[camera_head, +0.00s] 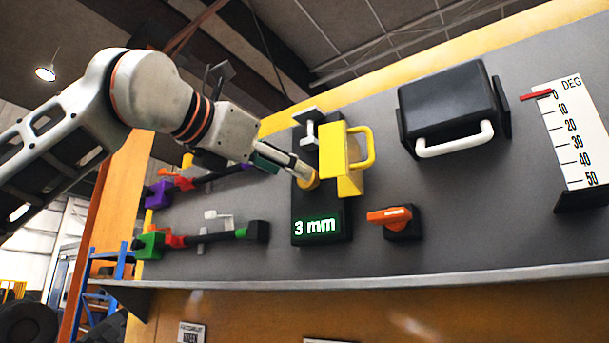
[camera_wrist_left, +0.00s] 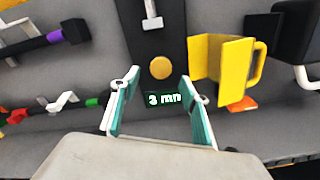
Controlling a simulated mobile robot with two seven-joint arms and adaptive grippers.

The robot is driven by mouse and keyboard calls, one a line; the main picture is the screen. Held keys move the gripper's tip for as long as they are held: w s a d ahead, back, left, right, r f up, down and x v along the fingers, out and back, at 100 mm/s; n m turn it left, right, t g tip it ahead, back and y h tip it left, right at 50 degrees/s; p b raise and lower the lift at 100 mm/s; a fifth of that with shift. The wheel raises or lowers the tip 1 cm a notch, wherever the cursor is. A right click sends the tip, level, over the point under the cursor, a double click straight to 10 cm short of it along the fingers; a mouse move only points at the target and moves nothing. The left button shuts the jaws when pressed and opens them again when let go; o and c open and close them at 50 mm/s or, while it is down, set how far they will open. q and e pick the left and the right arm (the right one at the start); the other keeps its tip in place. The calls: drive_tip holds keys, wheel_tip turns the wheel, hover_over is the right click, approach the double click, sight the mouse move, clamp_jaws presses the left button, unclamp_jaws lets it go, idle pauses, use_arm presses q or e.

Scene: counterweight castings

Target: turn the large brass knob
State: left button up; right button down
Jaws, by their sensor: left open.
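The brass knob (camera_head: 309,181) is a round, gold-coloured disc on a black upright plate (camera_head: 304,209), above a green "3 mm" readout (camera_head: 315,226). In the left wrist view the knob (camera_wrist_left: 160,67) lies ahead, between and just beyond the fingertips. My left gripper (camera_head: 288,165) reaches in from the left, close in front of the knob and partly covering it in the head view. Its teal-padded fingers are spread and empty in the left wrist view (camera_wrist_left: 158,80). Whether a finger touches the knob I cannot tell. My right gripper is not in view.
A yellow hinged cover with a handle (camera_head: 345,165) stands out just right of the knob. A white-tipped slider (camera_head: 309,130) is above it. An orange switch (camera_head: 390,216), black handled box (camera_head: 450,105) and degree scale (camera_head: 570,130) are further right. Coloured levers (camera_head: 195,238) are left.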

sight(314, 181)
use_arm(q)
drive_tip(key=shift+p+x, duration=0.65)
drive_tip(key=shift+x, duration=2.25)
drive_tip(key=shift+s, duration=0.1)
drive_tip(key=c, duration=1.1)
